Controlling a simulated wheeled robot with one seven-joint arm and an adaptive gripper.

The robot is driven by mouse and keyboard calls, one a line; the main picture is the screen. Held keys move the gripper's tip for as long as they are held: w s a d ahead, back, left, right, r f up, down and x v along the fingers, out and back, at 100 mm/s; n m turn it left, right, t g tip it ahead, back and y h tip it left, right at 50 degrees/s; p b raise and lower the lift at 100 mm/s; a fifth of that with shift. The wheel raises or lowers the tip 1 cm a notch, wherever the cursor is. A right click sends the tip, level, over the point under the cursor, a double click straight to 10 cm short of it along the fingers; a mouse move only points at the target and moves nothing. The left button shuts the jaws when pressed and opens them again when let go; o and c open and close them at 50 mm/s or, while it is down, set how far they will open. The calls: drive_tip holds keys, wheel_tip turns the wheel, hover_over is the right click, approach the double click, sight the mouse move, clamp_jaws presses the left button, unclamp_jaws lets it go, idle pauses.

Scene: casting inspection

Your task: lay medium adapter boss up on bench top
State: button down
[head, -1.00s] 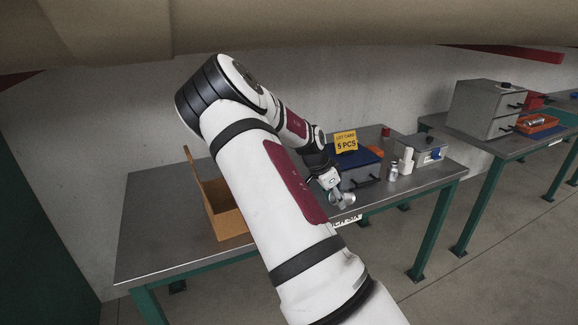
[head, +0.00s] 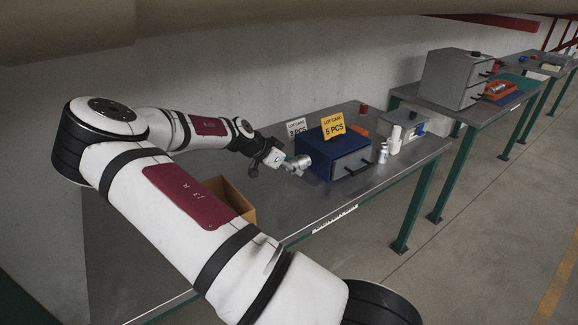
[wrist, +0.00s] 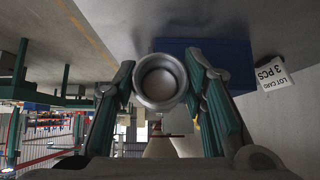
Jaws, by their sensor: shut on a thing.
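My gripper (head: 284,160) is shut on a silver metal adapter (head: 298,165), just left of the blue drawer cabinet. In the wrist view the adapter (wrist: 160,82) sits between the green-padded fingers, its round open end with a wide rim facing the camera. It appears held above the grey bench top (head: 312,205). I cannot tell from this which end is the boss or how large the gap below it is.
The blue cabinet (head: 350,165) bears a yellow lot card (head: 333,126); a white lot card (head: 297,127) stands behind. A cardboard box (head: 232,197) is left of the gripper. A silver part (head: 383,153) and a white fitting (head: 395,140) stand right. The front bench strip is clear.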

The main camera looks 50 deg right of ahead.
drive_tip(key=shift+r, duration=0.1)
drive_tip(key=shift+f+b, duration=2.65)
drive_tip(key=shift+f, duration=2.35)
drive_tip(key=shift+f, duration=0.2)
drive_tip(key=c, duration=0.9)
unclamp_jaws()
wheel_tip(320, 180, up, 10)
